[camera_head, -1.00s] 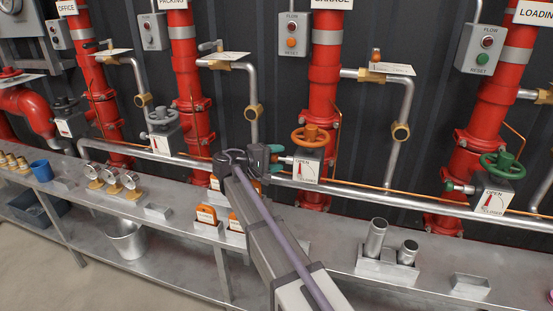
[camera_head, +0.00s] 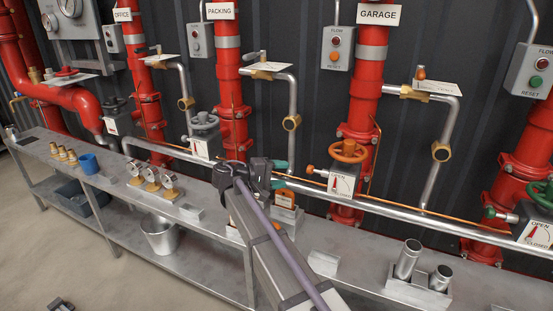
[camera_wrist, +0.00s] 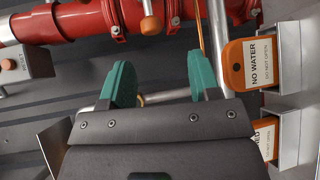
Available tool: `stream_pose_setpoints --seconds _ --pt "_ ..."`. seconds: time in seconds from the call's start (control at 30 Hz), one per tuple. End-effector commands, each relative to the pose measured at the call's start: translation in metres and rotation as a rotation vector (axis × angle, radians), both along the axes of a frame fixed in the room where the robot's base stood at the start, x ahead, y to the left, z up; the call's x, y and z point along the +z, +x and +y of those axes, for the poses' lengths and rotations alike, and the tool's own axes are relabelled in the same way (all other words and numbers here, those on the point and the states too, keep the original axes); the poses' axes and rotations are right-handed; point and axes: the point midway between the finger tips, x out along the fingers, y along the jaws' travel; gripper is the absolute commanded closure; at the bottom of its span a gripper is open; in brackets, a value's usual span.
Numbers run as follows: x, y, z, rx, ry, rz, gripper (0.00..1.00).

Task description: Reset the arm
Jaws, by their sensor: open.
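My gripper (camera_head: 283,175) is at the end of my outstretched arm, in front of the pipes and above the grey bench (camera_head: 215,228). It stands left of the orange valve wheel (camera_head: 348,151) on the GARAGE pipe (camera_head: 368,85), apart from it in the picture. In the wrist view its two green fingers (camera_wrist: 161,80) are spread with nothing held between them. An orange NO WATER tag (camera_wrist: 250,66) in a metal holder shows to the right of the fingers there. My arm hides part of the bench and the tags behind it.
The PACKING pipe (camera_head: 228,75) and OFFICE pipe (camera_head: 143,85) stand further left. Pressure gauges (camera_head: 152,175), a blue cup (camera_head: 88,164) and metal cylinders (camera_head: 408,259) are on the bench. A bucket (camera_head: 159,236) sits on the lower shelf.

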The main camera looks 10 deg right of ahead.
Motion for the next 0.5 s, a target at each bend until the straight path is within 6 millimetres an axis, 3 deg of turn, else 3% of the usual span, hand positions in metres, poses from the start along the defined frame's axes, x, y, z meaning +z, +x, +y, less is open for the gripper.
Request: stream_pose_setpoints --seconds 0.07,0.2,0.3,0.5 --pt "-0.021 -0.018 -0.001 0.009 0.125 0.027 0.43" --pt "-0.082 -0.093 -0.021 -0.019 0.527 0.109 0.43" --pt "-0.114 -0.15 -0.034 -0.077 0.815 0.145 0.43" --pt "-0.14 -0.257 -0.05 -0.22 1.297 0.141 0.43"
